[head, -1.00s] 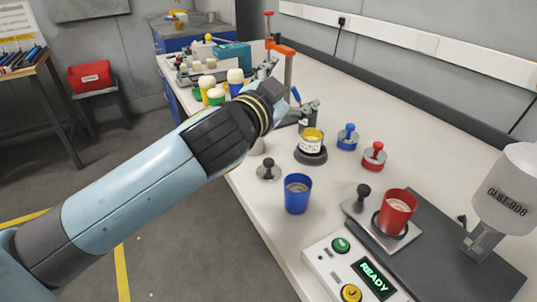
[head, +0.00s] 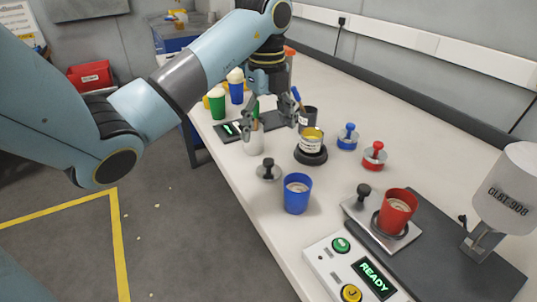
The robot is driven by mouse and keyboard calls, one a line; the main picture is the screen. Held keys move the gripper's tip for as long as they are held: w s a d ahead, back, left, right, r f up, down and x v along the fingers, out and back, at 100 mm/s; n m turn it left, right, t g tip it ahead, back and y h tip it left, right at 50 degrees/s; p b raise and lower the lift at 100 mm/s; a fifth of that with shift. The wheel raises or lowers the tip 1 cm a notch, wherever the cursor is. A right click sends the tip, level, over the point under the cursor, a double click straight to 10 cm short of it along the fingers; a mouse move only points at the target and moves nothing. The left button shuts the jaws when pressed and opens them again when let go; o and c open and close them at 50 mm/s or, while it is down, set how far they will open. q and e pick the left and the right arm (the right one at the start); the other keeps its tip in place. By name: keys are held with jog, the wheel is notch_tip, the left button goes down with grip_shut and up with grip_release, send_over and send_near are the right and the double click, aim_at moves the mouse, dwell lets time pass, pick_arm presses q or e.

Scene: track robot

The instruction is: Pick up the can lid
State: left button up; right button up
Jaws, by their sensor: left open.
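An open can (head: 311,140) with yellow contents and a pale label stands on a round black base (head: 311,156). A flat grey disc with a black knob (head: 268,171) lies on the bench in front of it. A blue knobbed piece (head: 348,138) and a red knobbed piece (head: 374,156) stand to the right of the can. I cannot tell for sure which of these is the can lid. My left gripper (head: 274,120) points down behind and left of the can, with its fingers spread apart and nothing between them. My right gripper is not in view.
A pale pot with brushes (head: 254,140) stands close below my left gripper. A blue cup (head: 297,194), a red cup (head: 397,211) on a metal plate, a control box reading READY (head: 341,262) and a white cylinder (head: 508,190) stand nearer. The bench's right back is clear.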

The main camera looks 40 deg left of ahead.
aim_at(268, 160)
pick_arm(q)
notch_tip(268, 160, down, 6)
jog(key=b, duration=0.5)
jog(key=shift+r, duration=0.15)
jog(key=f+b, duration=0.2)
jog(key=f, duration=0.1)
jog(key=f+b, duration=0.2)
jog(key=shift+s+d+f, duration=0.1)
jog(key=shift+s+d, duration=0.05)
jog(key=shift+d, duration=0.25)
jog(key=shift+r, duration=0.2)
jog(key=c, duration=1.2)
jog(key=shift+o, duration=0.2)
